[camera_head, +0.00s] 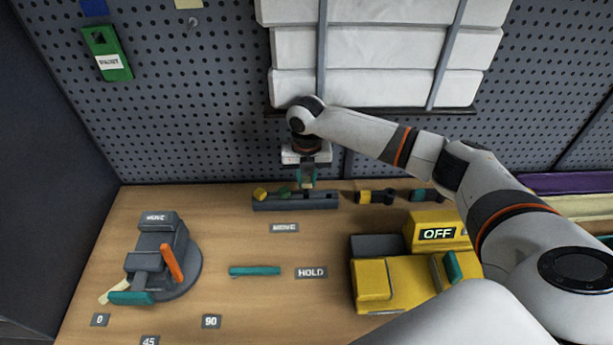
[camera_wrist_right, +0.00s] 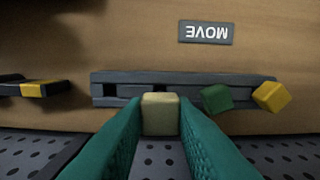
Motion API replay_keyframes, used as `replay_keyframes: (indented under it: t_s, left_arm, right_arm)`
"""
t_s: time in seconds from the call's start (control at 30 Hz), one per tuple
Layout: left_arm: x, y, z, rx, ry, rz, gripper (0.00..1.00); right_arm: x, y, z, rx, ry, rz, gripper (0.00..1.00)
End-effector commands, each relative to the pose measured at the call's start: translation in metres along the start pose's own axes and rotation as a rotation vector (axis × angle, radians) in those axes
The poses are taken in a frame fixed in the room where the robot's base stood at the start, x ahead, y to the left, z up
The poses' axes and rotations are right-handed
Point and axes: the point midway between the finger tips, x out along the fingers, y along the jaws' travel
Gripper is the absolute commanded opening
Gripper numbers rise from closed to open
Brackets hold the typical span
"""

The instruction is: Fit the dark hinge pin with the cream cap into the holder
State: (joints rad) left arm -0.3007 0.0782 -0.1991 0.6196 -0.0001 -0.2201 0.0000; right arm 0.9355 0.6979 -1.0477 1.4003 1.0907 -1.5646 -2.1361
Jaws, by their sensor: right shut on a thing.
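My right gripper (camera_head: 307,180) is over the back of the table, pointing down above the dark holder (camera_head: 318,203). In the wrist view its teal fingers (camera_wrist_right: 160,130) are shut on the cream cap (camera_wrist_right: 160,114) of the hinge pin. The pin's dark shaft is hidden below the cap, so I cannot tell whether it is in a hole. The holder (camera_wrist_right: 135,97) lies behind the cap in that view, with square holes showing to the left of the cap and just above it. My left gripper is not in view.
A green-capped piece (camera_wrist_right: 217,97) and a yellow-capped piece (camera_wrist_right: 271,96) sit tilted at the holder's other end. A yellow-banded dark part (camera_head: 375,197) lies to its right. A yellow machine marked OFF (camera_head: 375,278) and a grey swivel device (camera_head: 160,255) stand nearer. A teal bar (camera_head: 255,271) lies between them.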

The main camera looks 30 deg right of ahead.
Motion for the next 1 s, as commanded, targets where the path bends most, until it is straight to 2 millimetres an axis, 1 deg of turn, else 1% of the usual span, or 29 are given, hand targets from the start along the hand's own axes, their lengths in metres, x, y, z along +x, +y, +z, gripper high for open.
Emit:
replay_keyframes:
  t_s: [1.0]
  left_arm:
    - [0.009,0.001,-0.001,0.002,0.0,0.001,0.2]
  right_arm:
    - [0.021,0.0,0.0,-0.001,0.0,0.0,0.0]
